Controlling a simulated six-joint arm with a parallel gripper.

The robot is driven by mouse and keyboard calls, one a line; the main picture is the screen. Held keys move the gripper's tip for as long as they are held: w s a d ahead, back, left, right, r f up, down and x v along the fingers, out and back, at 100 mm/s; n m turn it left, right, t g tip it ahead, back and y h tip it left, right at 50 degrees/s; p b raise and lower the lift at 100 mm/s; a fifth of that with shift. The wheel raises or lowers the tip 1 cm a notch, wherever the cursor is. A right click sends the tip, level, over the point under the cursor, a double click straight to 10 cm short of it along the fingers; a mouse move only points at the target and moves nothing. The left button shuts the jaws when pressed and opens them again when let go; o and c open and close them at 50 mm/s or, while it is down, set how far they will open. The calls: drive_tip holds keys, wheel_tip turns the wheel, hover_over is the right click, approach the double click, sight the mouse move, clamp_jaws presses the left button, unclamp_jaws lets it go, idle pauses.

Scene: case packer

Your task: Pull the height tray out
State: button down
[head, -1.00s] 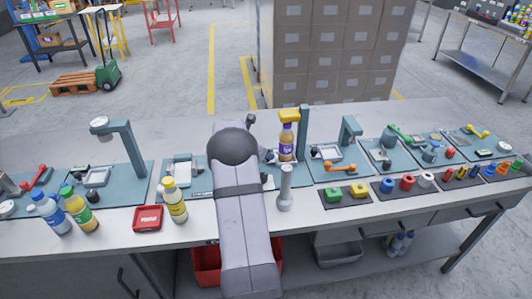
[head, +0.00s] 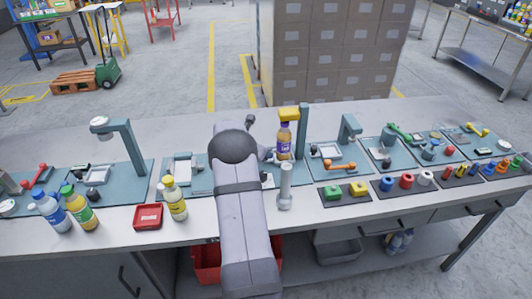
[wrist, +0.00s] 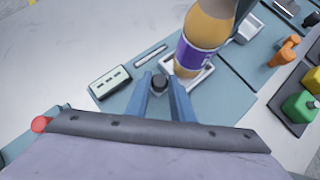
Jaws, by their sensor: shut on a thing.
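The height tray (wrist: 200,82) is a small pale tray on a blue-grey station plate, seen in the wrist view. An orange-brown bottle with a purple label (wrist: 205,42) stands on it, and the bottle (head: 284,142) also shows in the head view under a yellow press head (head: 289,114). A dark round knob (wrist: 160,82) is at the tray's near side. My gripper (wrist: 160,90) has its two blue fingers shut on this knob.
A station with an orange lever (head: 333,165) lies further right. Bare bench lies behind the stations.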

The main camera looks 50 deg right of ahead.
drive_tip(key=w+a, duration=0.5)
drive_tip(key=w, duration=0.1)
drive_tip(key=shift+a, duration=0.4)
drive_tip(key=c, duration=1.8)
unclamp_jaws()
drive_tip(key=shift+a, duration=0.1)
drive_tip(key=shift+r, duration=0.1)
drive_tip(key=shift+b+v, duration=0.9)
drive_tip(key=shift+v, duration=2.65)
drive_tip(key=shift+a, duration=0.1)
